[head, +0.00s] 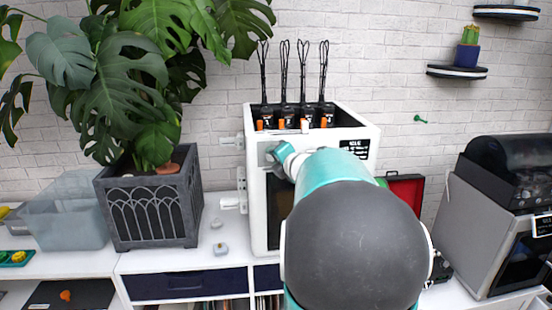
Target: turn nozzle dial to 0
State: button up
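A white box-shaped machine (258,215) with an open top stands on the white cabinet at the middle. A black label (355,148) with white text is on its upper front; the text is too small to read surely. I cannot make out the nozzle dial; my teal and grey arm covers much of the machine's front. My gripper (279,157) is at the upper left of that front, seen small and from behind. I cannot tell whether it touches anything or how its fingers stand.
Several black tools with orange parts and looped cables (284,75) stand in the machine's top. A potted monstera (152,210) stands to the left, beside a clear bin (62,222). A red open case (405,195) and a grey machine (475,230) are to the right.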

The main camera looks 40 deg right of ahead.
jog(key=shift+f, duration=0.1)
dwell(0.3)
jog(key=o, duration=1)
jog(key=shift+c, duration=0.2)
jog(key=shift+s, duration=0.15)
jog(key=v, duration=1.3)
jog(key=shift+s, duration=0.25)
jog(key=shift+a, duration=0.15)
